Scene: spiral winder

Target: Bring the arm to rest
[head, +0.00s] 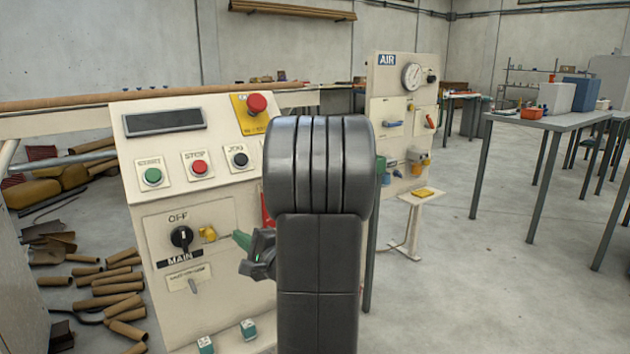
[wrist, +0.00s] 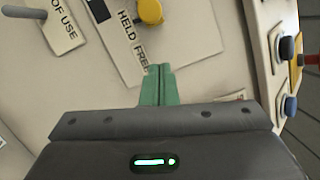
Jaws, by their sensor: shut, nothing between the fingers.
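My arm stands folded upright in the middle of the head view and hides part of the cream control panel (head: 215,205). My gripper (head: 241,240) reaches out to the left of the arm, its green fingers in front of the panel's lower right. In the wrist view my gripper (wrist: 158,70) has its two green fingers together with nothing between them. The panel face (wrist: 70,75) lies beyond them, with a yellow knob (wrist: 151,11) just above the fingertips. I cannot tell whether the fingertips touch the panel.
The panel carries a red emergency button (head: 257,103), a green start button (head: 153,176) and a black main switch (head: 182,237). An air panel (head: 400,105) stands behind right. Cardboard tubes (head: 118,283) lie on the floor at left. The floor at right (head: 480,290) is clear.

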